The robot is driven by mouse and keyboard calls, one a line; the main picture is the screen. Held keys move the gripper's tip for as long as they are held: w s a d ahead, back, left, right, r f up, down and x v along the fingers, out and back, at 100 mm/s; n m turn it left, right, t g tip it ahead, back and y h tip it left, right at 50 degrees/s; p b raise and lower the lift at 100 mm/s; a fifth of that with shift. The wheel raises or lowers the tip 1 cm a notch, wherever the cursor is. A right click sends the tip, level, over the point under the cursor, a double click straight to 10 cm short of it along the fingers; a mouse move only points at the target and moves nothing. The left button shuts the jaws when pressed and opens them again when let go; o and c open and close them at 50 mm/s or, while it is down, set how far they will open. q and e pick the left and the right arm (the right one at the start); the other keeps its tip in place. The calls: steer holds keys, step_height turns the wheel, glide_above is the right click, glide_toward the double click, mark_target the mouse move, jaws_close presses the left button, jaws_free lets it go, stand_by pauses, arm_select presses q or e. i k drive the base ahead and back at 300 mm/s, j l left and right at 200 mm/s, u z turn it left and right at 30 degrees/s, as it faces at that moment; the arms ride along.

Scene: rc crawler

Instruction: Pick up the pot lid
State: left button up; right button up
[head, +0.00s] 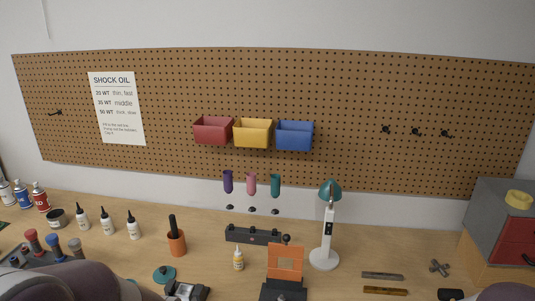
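A small teal round lid (164,274) with a darker knob on top lies on the workbench near the bottom of the head view, left of the middle. It looks like the pot lid. A black-and-silver device (187,291) sits just right of it, cut off by the frame edge. An orange-brown pot (177,246) with dark handles standing in it is behind the lid. A squat dark jar (56,218) stands further left. Neither of my grippers shows; only rounded parts of my arms appear at the bottom left and bottom right corners.
Several white dropper bottles (134,229) stand left of the pot. An orange stand (285,262), a small glue bottle (238,260) and a white lamp (325,250) are to the right. A grey cabinet (487,210) is at far right. Bare bench (205,255) lies right of the pot.

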mark_target(162, 275)
steer(key=u, duration=1.35)
